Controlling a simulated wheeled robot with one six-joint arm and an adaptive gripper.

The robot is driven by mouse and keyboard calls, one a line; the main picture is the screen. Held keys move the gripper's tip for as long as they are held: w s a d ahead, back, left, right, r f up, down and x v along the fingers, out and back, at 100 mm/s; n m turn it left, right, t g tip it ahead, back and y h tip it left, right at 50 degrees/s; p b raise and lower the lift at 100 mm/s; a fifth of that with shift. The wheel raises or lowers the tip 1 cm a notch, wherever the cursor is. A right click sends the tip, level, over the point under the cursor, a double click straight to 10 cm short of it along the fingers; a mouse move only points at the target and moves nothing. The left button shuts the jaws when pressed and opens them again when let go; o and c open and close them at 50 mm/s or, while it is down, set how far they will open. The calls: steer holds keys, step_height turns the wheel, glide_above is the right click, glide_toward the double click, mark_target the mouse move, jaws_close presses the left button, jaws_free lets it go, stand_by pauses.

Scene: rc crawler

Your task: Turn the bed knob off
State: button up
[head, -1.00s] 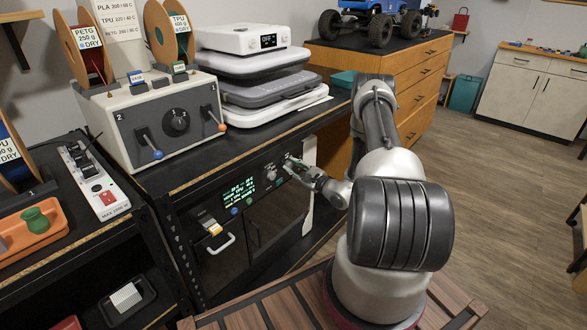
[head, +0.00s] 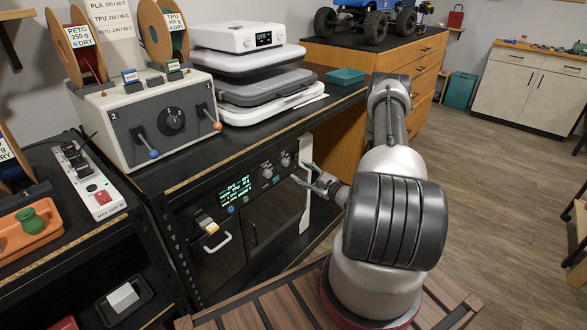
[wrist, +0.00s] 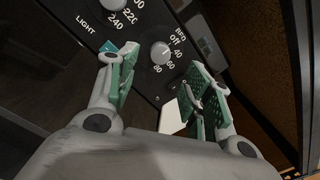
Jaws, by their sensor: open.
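The bed knob (wrist: 161,52) is a round pale knob on the black printer panel, with a dial marked off, 40, 60 and 80 around it. I cannot tell for sure which mark its pointer faces. In the head view the bed knob (head: 285,161) is the right one of two knobs on the panel. My gripper (wrist: 162,66) is open and empty, with green-padded fingers either side of the knob in the wrist view. In the head view my gripper (head: 308,176) stands a little off the panel, to the right of the knob and apart from it.
The other knob (head: 267,172), with temperature marks, sits left of the bed knob, close to the lit display (head: 235,189). A light switch label shows near my left finger. The bench top (head: 240,140) overhangs the panel, carrying the dryer box (head: 130,115) and stacked pale printer parts.

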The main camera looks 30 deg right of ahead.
steer(key=v, duration=0.5)
stand_by(0.4)
